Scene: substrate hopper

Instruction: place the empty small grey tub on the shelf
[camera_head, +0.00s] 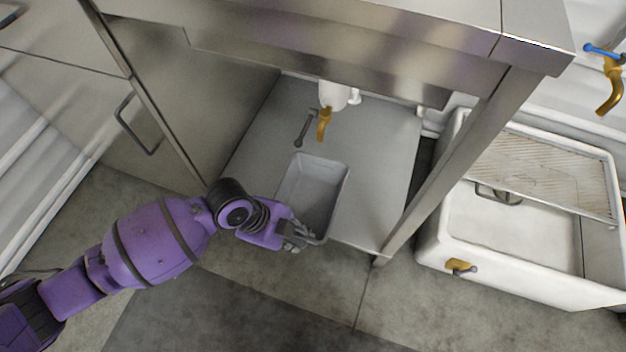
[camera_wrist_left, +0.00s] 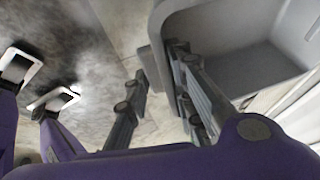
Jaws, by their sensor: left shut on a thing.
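The small grey tub (camera_head: 313,187) is upright and looks empty inside. It is over the front part of the grey lower shelf (camera_head: 380,150) under the steel worktop; I cannot tell whether it touches the shelf. My left gripper (camera_head: 299,238) is shut on the tub's near rim. In the left wrist view, the tub (camera_wrist_left: 232,48) is at the top right and its rim lies between the fingers (camera_wrist_left: 158,82) of the gripper. The gripper hides part of the tub's near edge. My right gripper is not in view.
A white container with a brass tap (camera_head: 324,122) hangs above the back of the shelf. A steel leg (camera_head: 455,165) stands at the shelf's front right corner. A white sink (camera_head: 510,235) is to the right, and a steel panel (camera_head: 195,105) is to the left.

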